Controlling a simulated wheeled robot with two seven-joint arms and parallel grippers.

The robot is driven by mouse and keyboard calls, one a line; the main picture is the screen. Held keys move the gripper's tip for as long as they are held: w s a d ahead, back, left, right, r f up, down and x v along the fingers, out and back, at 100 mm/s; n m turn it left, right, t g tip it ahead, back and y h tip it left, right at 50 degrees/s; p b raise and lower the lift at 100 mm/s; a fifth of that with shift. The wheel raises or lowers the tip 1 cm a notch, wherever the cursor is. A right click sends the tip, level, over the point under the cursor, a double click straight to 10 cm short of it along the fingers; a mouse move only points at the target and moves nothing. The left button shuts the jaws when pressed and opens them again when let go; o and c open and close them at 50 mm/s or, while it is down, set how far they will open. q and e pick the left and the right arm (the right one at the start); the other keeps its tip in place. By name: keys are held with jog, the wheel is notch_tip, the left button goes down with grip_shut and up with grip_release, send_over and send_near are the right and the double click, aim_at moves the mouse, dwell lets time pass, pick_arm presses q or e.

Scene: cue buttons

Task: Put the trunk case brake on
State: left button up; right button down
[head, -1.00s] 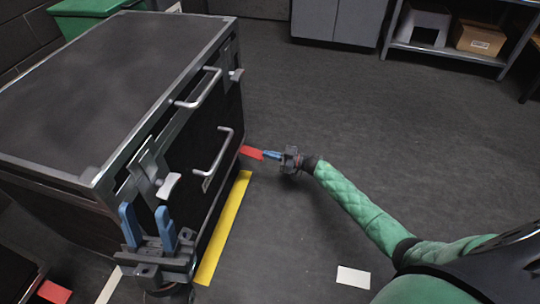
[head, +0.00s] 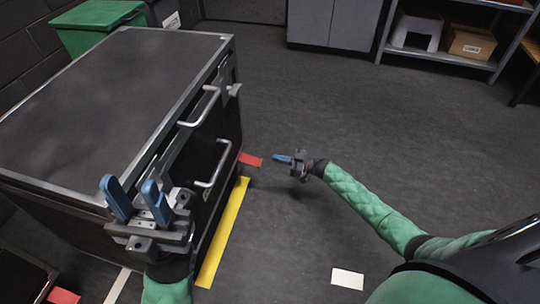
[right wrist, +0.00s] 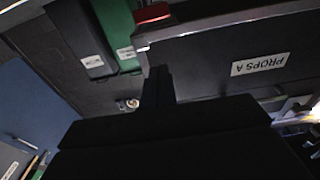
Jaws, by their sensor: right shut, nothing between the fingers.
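The trunk case (head: 100,95) is a large black box with metal edges and two silver handles, at the left in the head view. A red tab (head: 250,160) shows low by its far right corner; it also shows at the top of the right wrist view (right wrist: 152,14), beside the case's edge. I cannot tell for sure that it is the brake. My right gripper (head: 275,158) is shut and empty, low over the floor, just right of the red tab with a small gap. My left gripper (head: 131,188) is open and empty, in front of the case's near corner, hiding part of it.
A yellow floor strip (head: 222,235) runs along the case's front. A white patch (head: 348,278) and another red piece (head: 62,296) lie nearer. A green bin (head: 98,28) stands behind the case. A grey cabinet (head: 333,22) and shelf (head: 440,58) stand at the back. The middle floor is clear.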

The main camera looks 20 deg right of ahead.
jog(key=p+v, duration=0.1)
jog(key=v, duration=0.4)
jog(key=shift+s+d+r, duration=0.15)
jog(key=shift+s+d, duration=0.05)
jog(key=shift+d, duration=0.1)
